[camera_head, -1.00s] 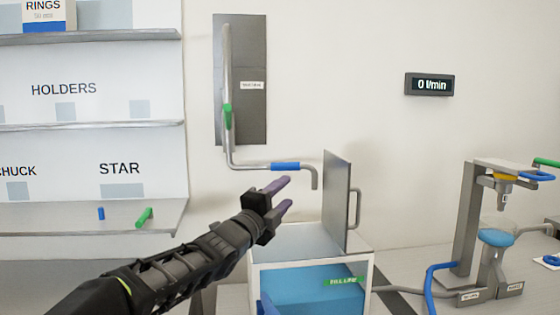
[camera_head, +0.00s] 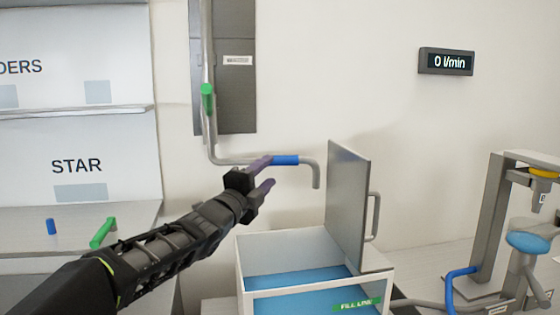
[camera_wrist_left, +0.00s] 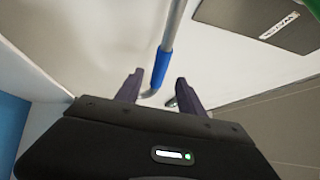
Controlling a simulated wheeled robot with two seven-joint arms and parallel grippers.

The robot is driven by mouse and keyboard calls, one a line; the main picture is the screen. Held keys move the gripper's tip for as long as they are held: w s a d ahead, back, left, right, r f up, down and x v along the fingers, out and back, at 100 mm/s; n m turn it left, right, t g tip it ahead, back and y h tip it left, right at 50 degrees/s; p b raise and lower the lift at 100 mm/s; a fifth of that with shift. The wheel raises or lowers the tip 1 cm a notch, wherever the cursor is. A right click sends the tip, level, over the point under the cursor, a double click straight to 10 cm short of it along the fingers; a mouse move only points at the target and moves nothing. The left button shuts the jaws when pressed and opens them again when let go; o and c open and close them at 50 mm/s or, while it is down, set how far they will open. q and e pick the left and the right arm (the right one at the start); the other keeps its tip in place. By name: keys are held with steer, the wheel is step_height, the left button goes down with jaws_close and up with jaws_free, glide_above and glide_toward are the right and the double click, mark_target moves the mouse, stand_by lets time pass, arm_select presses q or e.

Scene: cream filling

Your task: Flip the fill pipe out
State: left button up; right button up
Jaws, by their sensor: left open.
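The fill pipe (camera_head: 234,160) is a grey metal tube. It runs down a dark wall panel, turns right along the wall and ends in a downward spout above the open box. A blue sleeve (camera_head: 285,160) is on its horizontal part and a green one (camera_head: 207,100) on its upright part. My left gripper (camera_head: 264,172) is open, with purple fingers close to the pipe just left of the blue sleeve. In the left wrist view, the blue sleeve (camera_wrist_left: 161,68) lies between the open fingers (camera_wrist_left: 158,92); whether they touch it I cannot tell. My right gripper is not in view.
A white box (camera_head: 250,262) with blue inside and a FILL LINE label (camera_head: 356,305) stands below the spout. Its grey lid (camera_head: 347,200) stands upright at right. A shelf (camera_head: 150,215) is at left, a dispenser stand (camera_head: 492,225) at right.

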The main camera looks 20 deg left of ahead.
mark_target(277, 163)
arm_select(q)
steer(key=p+x, duration=0.2)
steer(key=x, duration=0.5)
steer(key=shift+w, duration=0.4)
steer(key=shift+c, duration=0.5)
jaws_close()
stand_by(0.6)
